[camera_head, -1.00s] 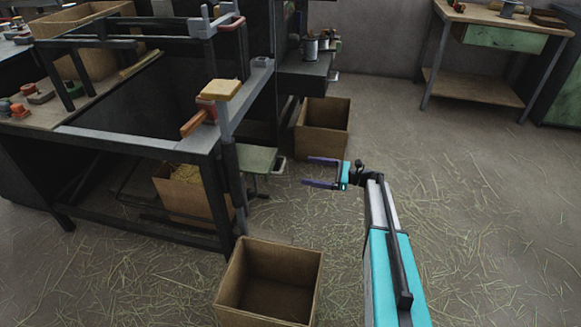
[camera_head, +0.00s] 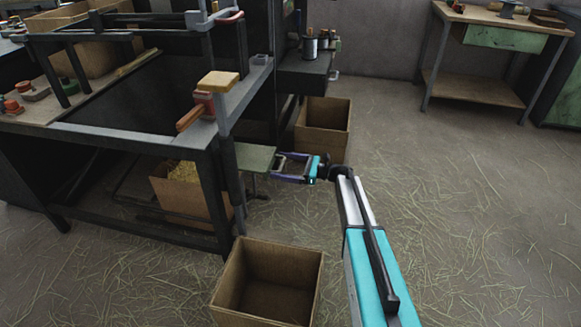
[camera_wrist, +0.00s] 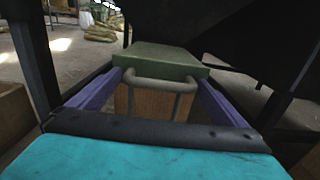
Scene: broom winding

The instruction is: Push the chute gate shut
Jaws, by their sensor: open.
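The chute gate is a flat green plate (camera_head: 254,157) that sticks out to the right from the dark bench frame. In the wrist view the green plate (camera_wrist: 160,60) lies ahead with a grey U-shaped handle (camera_wrist: 152,81) on its near end. My gripper (camera_head: 278,166) is open at the handle's end of the plate. In the wrist view its purple fingers (camera_wrist: 160,84) lie on either side of the handle. I cannot tell whether they touch the handle or plate.
A cardboard box (camera_head: 323,130) stands behind the gripper, and an empty one (camera_head: 230,290) on the floor in front. A box with straw (camera_head: 185,205) is under the bench (camera_head: 150,143). Straw-strewn floor (camera_head: 450,200) to the right is open.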

